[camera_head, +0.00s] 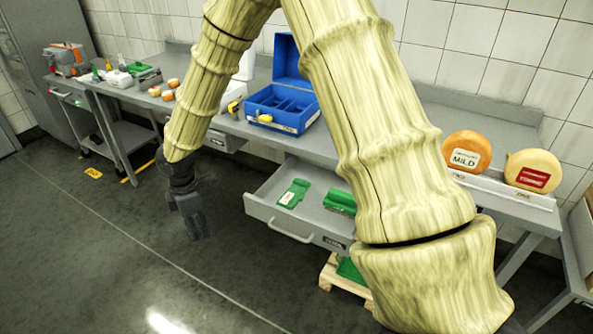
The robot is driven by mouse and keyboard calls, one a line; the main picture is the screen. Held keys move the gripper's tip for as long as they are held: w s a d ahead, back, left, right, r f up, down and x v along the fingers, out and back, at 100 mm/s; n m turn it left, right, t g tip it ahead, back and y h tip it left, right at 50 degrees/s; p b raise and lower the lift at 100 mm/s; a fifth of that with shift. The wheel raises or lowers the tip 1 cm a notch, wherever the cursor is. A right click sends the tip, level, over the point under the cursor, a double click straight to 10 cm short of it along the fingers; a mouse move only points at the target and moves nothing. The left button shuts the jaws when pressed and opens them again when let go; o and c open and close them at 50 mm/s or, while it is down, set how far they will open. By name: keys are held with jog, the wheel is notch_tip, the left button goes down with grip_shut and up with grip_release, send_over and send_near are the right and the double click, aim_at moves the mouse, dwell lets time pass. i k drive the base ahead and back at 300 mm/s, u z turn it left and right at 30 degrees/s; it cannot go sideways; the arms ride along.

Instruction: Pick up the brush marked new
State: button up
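Two green things lie in an open grey drawer (267,213) under the bench. One green thing with a white label (292,193) lies at the left of the drawer. Another green thing (340,202) lies to its right, partly hidden by my arm. They may be brushes; I cannot read any label saying new. My dark gripper (193,222) hangs over the floor, pointing down, to the left of the drawer and apart from it. I see nothing in it, and its finger gap is unclear.
A blue open toolbox (283,108) stands on the grey bench above the drawer. An orange cheese wheel (466,152) and a yellow one (532,171) stand at the right. A wooden pallet (325,274) is below the drawer. Floor around my gripper is clear.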

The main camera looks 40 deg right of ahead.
aim_at(343, 202)
jog(key=u, duration=0.1)
jog(key=i, duration=1.05)
jog(key=z, duration=1.95)
